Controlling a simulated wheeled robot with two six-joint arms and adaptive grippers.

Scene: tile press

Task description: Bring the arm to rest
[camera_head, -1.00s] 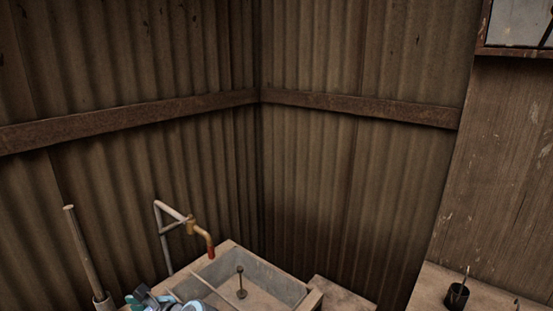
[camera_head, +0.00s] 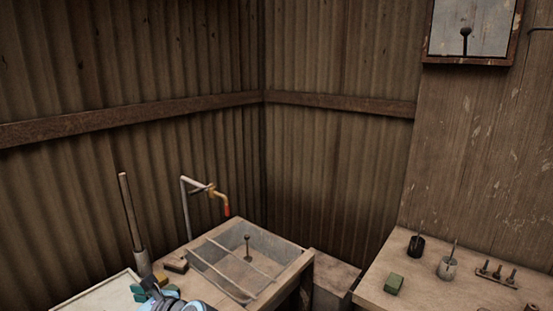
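My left gripper (camera_head: 153,291) shows at the bottom edge, left of centre, in front of the sink. It is dark grey with teal parts, and a pale blue arm part (camera_head: 180,305) is just behind it. The gripper is small and cut off by the frame edge, so I cannot tell whether its fingers are open or shut, or whether it holds anything. My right gripper is out of view.
A sink (camera_head: 290,274) with rods across it stands below a red-tipped tap (camera_head: 222,200). A pole (camera_head: 130,215) stands left. On the right bench (camera_head: 430,287) are a black cup (camera_head: 416,246), a metal pot (camera_head: 447,268) and a green block (camera_head: 393,284). Corrugated walls close the corner.

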